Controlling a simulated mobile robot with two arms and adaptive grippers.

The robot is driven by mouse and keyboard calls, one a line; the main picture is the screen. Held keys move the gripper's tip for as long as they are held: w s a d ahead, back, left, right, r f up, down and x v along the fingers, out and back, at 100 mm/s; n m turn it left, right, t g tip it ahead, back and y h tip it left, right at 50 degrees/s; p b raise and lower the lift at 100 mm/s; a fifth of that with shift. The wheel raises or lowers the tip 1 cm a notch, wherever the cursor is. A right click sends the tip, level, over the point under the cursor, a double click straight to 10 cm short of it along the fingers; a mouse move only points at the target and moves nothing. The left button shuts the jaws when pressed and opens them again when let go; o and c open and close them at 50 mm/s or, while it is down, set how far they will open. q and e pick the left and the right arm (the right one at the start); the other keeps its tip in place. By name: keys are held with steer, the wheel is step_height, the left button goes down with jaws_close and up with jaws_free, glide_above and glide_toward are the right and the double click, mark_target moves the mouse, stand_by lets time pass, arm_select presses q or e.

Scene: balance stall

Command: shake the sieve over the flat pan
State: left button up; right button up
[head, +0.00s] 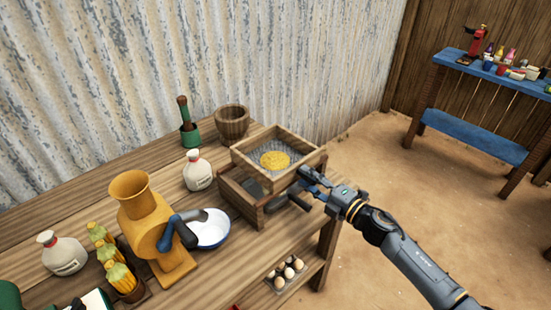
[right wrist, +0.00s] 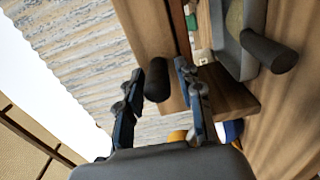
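The square wooden sieve (head: 237,155) has a mesh floor with a heap of yellow meal (head: 275,160) on it. It sits above a wooden box frame (head: 232,196) at the table's right end. A grey flat pan (head: 273,190) with a dark handle shows partly under the sieve; it also shows in the right wrist view (right wrist: 233,45). My right gripper (head: 303,179) is at the sieve's right corner. In the right wrist view, a dark handle (right wrist: 157,80) on the sieve's wall lies between its spread fingers (right wrist: 172,75), with a gap on one side. My left gripper is not seen.
A yellow grinder (head: 145,220) and a white bowl (head: 210,228) stand left of the box frame. Eggs (head: 288,272) lie in front, lower down. Open floor is to the right.

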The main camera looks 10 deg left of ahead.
steer(key=shift+o, duration=0.6)
steer(key=shift+r, duration=0.1)
steer(key=shift+s+d, duration=0.15)
steer(key=shift+d, duration=0.05)
steer(key=p+v, duration=0.1)
steer(key=v, duration=0.4)
steer(key=shift+p+v, duration=0.35)
steer(key=shift+v, duration=0.95)
